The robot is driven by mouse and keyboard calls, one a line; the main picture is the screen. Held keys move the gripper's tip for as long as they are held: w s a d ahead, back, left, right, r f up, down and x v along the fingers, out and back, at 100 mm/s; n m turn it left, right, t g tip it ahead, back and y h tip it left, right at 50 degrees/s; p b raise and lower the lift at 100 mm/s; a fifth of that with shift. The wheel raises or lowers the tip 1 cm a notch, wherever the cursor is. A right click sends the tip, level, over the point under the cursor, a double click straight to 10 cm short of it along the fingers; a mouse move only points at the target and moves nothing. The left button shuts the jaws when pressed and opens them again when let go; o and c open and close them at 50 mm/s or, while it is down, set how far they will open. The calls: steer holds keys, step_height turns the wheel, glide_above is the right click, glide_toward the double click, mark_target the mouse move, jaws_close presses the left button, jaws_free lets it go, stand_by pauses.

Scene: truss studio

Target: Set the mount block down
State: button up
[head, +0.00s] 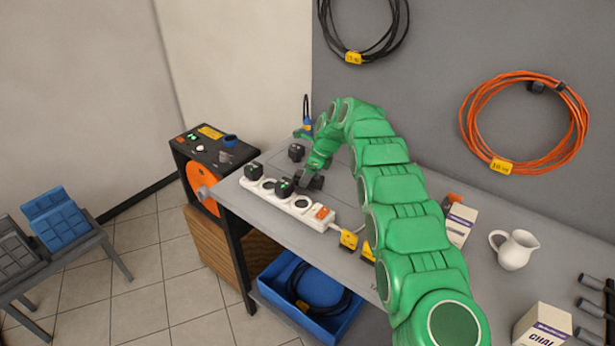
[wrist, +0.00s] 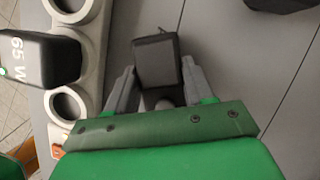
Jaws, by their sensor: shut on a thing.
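The mount block, a small dark grey block (wrist: 156,62), is between the two grey fingers of my gripper (wrist: 158,88) in the wrist view. My gripper is shut on it. In the head view my gripper (head: 311,181) is low over the grey bench, just behind the white power strip (head: 302,205). The held block is hard to tell from the dark fingers there. In the wrist view the block is to the right of the strip (wrist: 92,60), apart from it. I cannot tell whether its underside touches the bench.
Black plug adapters sit on the strip, one marked 65 W (wrist: 38,58). Another black block (head: 296,152) stands on the bench behind. A black and orange reel unit (head: 203,188) is left of the bench (head: 247,205). A white jug (head: 514,249) and cartons are right.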

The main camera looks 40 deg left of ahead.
steer(key=shift+f, duration=0.3)
steer(key=o, duration=1.3)
steer(key=shift+f, duration=0.1)
steer(key=shift+o, duration=0.2)
steer(key=v, duration=1.2)
